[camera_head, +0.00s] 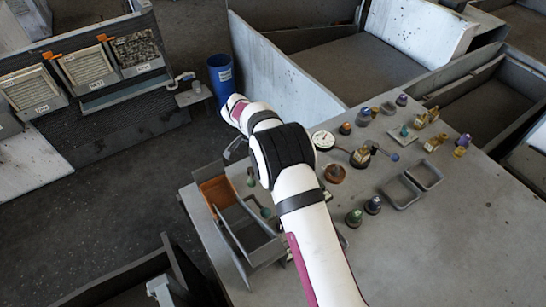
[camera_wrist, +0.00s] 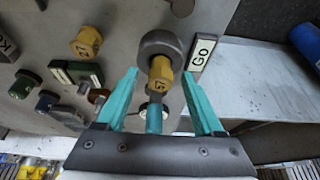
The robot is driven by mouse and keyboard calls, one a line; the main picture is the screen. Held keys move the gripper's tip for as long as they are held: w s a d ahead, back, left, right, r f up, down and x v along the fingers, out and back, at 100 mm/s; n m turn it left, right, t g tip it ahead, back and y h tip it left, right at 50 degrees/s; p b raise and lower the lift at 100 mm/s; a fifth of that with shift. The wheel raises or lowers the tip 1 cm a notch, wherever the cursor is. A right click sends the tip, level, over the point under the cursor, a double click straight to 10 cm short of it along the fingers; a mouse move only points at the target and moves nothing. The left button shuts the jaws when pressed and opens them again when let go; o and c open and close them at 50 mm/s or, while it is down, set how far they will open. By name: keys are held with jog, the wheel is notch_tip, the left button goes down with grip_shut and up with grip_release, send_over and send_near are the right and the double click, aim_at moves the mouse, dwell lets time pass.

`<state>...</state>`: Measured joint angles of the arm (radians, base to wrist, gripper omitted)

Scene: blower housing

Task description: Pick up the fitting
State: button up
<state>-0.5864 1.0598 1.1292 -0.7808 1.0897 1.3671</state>
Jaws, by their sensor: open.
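In the wrist view, a fitting-like part (camera_wrist: 161,72) has a round grey head, a yellow hex body with a small label, and a darker stem below. It appears between the two teal fingers of my gripper (camera_wrist: 160,76), with a visible gap on each side. The fingers are open. A teal piece shows low between the fingers; I cannot tell whether it belongs to the part. In the head view, my white arm reaches over the grey table (camera_head: 470,240), and the fingers cannot be made out. Several similar parts are around, so I cannot be sure which is the fitting.
A "Go" label (camera_wrist: 201,55) is right of the part. A yellow knob-like part (camera_wrist: 86,42) and several green and blue ones are left. In the head view, an orange-and-grey divided tray (camera_head: 240,222) is at the table's left edge, and a blue bin (camera_head: 221,75) stands beyond.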

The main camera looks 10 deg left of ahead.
jog(key=shift+f, duration=0.1)
grip_shut()
dwell(0.4)
